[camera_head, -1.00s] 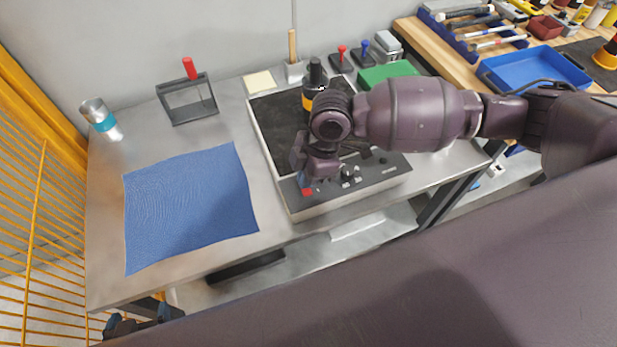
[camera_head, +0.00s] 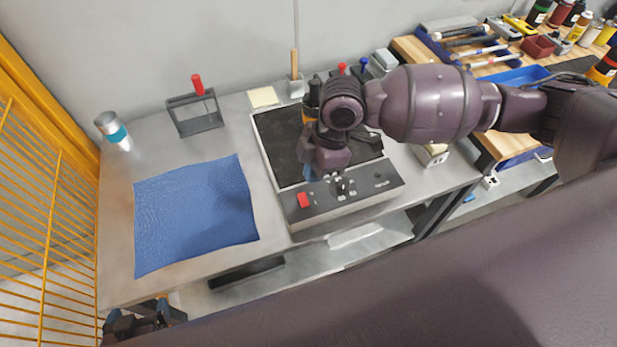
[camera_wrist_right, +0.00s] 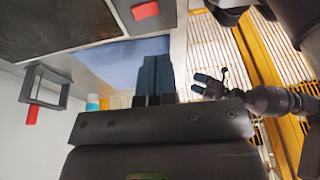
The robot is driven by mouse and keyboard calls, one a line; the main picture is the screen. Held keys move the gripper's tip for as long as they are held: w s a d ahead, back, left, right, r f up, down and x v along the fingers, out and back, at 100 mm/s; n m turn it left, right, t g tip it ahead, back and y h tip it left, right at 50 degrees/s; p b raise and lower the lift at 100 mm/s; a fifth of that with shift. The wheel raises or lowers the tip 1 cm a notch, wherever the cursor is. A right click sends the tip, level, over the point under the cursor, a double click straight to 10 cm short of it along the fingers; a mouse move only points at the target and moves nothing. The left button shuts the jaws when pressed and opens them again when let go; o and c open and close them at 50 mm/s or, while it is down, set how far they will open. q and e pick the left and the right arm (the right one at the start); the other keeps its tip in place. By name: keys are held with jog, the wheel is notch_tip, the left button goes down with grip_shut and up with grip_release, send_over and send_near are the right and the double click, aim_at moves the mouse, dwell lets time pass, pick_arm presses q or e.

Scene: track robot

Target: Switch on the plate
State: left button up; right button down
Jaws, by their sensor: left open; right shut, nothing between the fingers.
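The plate (camera_head: 277,152) is a box with a dark top and a grey control panel along its front edge. A red switch (camera_head: 304,200) is at the panel's left end, and a black knob (camera_head: 342,188) is near its middle. The red switch also shows in the right wrist view (camera_wrist_right: 145,10). My right gripper (camera_head: 322,172) is over the panel, right of and above the red switch, with its fingers (camera_wrist_right: 155,75) shut and empty. Whether it touches the panel cannot be told. My left gripper (camera_head: 140,322) is open, low at the bottom left, by the table's front edge.
A blue cloth (camera_head: 195,215) lies left of the plate. Yellow mesh fencing (camera_head: 45,220) is at the left. A tool bench (camera_head: 410,48) is at the right.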

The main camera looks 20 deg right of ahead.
jog(key=v, duration=0.2)
jog(key=s+v, duration=0.1)
jog(key=v, duration=0.2)
jog(key=shift+s, duration=0.1)
jog(key=shift+f, duration=0.1)
dwell(0.3)
jog(key=s+a+f+m+t+y, duration=0.2)
jog(key=s+a+f+m+t, duration=0.15)
jog(key=s+a+m, duration=0.2)
jog(key=s+d+f+m+h, duration=0.3)
jog(key=s+d+m, duration=0.3)
jog(key=d, duration=0.3)
jog(key=s+d+f+m+h, duration=0.2)
jog(key=s+d+m+h, duration=0.1)
jog(key=s+d+m, duration=0.5)
jog(key=w+f+n+t, duration=0.2)
jog(key=w+f+t, duration=0.6)
jog(key=w+f, duration=0.1)
jog(key=shift+w+d+f+t, duration=0.15)
jog(key=shift+d+f+t, duration=0.15)
jog(key=shift+f, duration=0.4)
